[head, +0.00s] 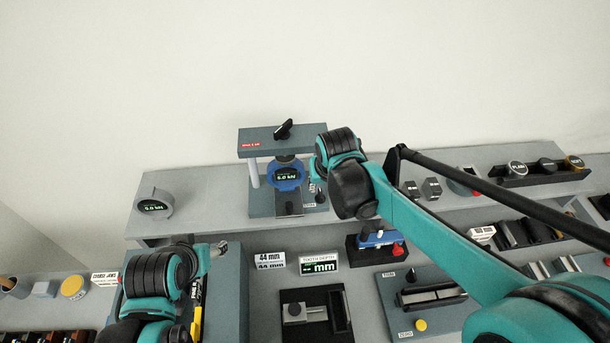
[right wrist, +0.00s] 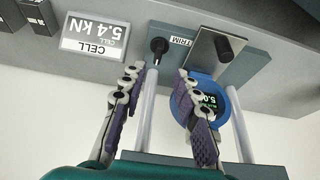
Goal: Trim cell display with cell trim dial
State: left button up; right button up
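The cell display (head: 287,175) is a dark screen with green digits in a blue ring on the grey load frame. It also shows in the right wrist view (right wrist: 209,98), partly covered by a finger, reading about 5.0. The cell trim dial (right wrist: 158,47) is a small black knob beside a TRIM label (right wrist: 180,41); in the head view it shows beside the right gripper (head: 320,196). My right gripper (right wrist: 157,76) is open, its fingertips apart on either side of the line to the knob, with no clear contact.
A card (right wrist: 95,36) reads CELL 5.4 kN. A round gauge (head: 154,206) stands left on the shelf. The frame's posts (right wrist: 148,105) stand close to the right fingers. A tooth depth sign (head: 319,262) and fixtures fill the lower bench.

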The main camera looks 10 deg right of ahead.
aim_at(321, 193)
jog(key=b+x, duration=0.2)
jog(key=x, duration=0.5)
jog(key=shift+w+d+f, duration=0.15)
jog(key=shift+w+f, duration=0.05)
jog(key=shift+f, duration=0.1)
grip_shut()
